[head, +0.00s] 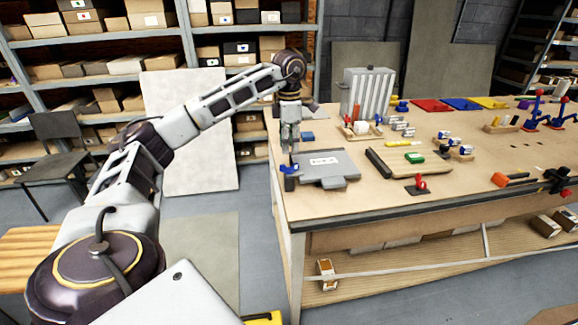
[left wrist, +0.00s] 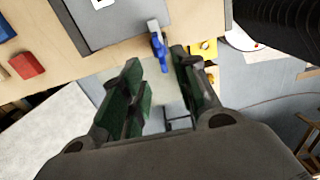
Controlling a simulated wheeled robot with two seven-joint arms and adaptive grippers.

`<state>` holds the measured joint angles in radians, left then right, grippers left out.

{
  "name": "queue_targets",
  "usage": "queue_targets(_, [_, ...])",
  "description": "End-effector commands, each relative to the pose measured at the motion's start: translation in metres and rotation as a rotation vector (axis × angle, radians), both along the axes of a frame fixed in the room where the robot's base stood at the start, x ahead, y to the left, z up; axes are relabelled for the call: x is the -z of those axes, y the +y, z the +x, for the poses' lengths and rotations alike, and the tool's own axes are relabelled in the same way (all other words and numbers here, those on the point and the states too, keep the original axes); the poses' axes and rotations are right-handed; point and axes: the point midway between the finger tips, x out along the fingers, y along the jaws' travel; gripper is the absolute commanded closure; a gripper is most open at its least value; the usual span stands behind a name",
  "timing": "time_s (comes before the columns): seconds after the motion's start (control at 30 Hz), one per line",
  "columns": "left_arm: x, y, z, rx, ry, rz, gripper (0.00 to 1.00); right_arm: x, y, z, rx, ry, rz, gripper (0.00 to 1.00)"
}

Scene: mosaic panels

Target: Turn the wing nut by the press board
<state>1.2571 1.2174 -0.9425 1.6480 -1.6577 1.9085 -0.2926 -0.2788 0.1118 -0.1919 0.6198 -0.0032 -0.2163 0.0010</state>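The press board is a grey flat panel (head: 327,166) with a white label, lying at the near left corner of the workbench; its edge also shows at the top of the left wrist view (left wrist: 112,22). A blue wing nut (head: 290,171) sits at the board's left edge, and it shows in the left wrist view (left wrist: 158,48) beside a grey tab. My left gripper (head: 291,148) points down just above the wing nut. Its green-padded fingers (left wrist: 157,84) are apart with nothing between them; the nut appears beyond their tips. I cannot tell whether they touch it. My right gripper is out of view.
Red, blue and yellow trays stand at the back. Shelves line the wall.

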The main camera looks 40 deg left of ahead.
Motion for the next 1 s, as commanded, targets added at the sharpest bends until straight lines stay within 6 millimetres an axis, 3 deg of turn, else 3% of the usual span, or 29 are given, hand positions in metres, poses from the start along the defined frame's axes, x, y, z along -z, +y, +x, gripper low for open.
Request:
queue_targets(0.27, [0.038, 0.0, -0.001, 0.0, 0.004, 0.001, 0.7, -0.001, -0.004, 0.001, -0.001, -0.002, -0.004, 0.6])
queue_targets(0.5, [0.067, 0.0, -0.001, 0.0, 0.003, 0.001, 0.7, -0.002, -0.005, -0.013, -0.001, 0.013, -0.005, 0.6])
queue_targets(0.7, [0.082, 0.0, -0.001, 0.0, 0.001, 0.0, 0.7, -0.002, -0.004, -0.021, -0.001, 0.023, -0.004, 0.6])
queue_targets(1.0, [0.086, 0.0, -0.001, 0.0, 0.001, 0.0, 0.7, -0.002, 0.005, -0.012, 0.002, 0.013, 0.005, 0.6])
